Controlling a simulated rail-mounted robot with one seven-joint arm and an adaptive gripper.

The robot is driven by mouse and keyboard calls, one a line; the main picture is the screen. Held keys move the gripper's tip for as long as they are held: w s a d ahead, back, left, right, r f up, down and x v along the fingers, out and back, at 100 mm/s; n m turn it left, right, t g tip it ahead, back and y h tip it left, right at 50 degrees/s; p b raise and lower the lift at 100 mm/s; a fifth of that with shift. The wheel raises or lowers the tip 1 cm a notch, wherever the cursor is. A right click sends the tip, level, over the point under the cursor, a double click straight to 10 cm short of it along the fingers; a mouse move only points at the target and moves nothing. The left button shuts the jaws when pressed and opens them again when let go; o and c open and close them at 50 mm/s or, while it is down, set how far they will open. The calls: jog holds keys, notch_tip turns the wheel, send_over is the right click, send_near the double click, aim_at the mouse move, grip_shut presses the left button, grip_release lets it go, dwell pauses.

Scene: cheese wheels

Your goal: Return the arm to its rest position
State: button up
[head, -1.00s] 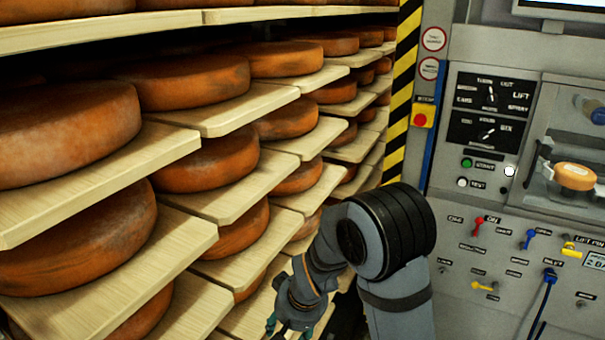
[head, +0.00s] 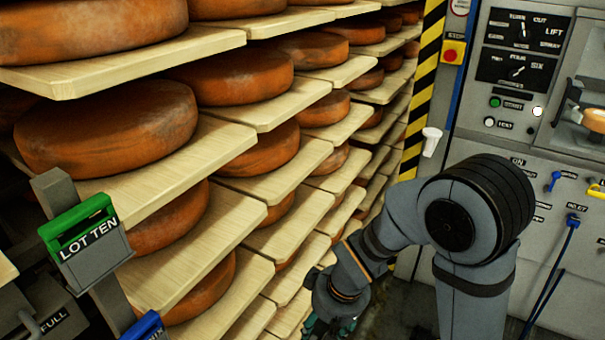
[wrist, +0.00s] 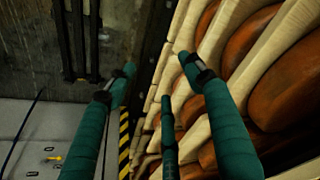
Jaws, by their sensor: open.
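My arm is folded in front of the cheese racks in the head view, with its big dark elbow joint at the right and its wrist hanging low. My gripper (head: 330,325) is at the bottom edge of the head view, partly cut off. In the wrist view my gripper (wrist: 155,80) shows green fingers spread apart, with nothing between them. The cheese boards (wrist: 200,75) lie beyond and to the right of the fingers there. No held object is seen.
Racks of orange cheese wheels (head: 108,125) on pale boards (head: 190,152) fill the left and middle. A green "LOT TEN" tag holder (head: 85,235) stands at the lower left. A control panel (head: 520,100) with switches and a striped post (head: 424,90) stand on the right.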

jog(key=shift+s+d+f+b, duration=0.2)
jog(key=shift+s+f+b, duration=0.25)
jog(key=shift+s+f, duration=0.35)
jog(key=shift+s+r, duration=0.1)
jog(key=shift+r, duration=0.05)
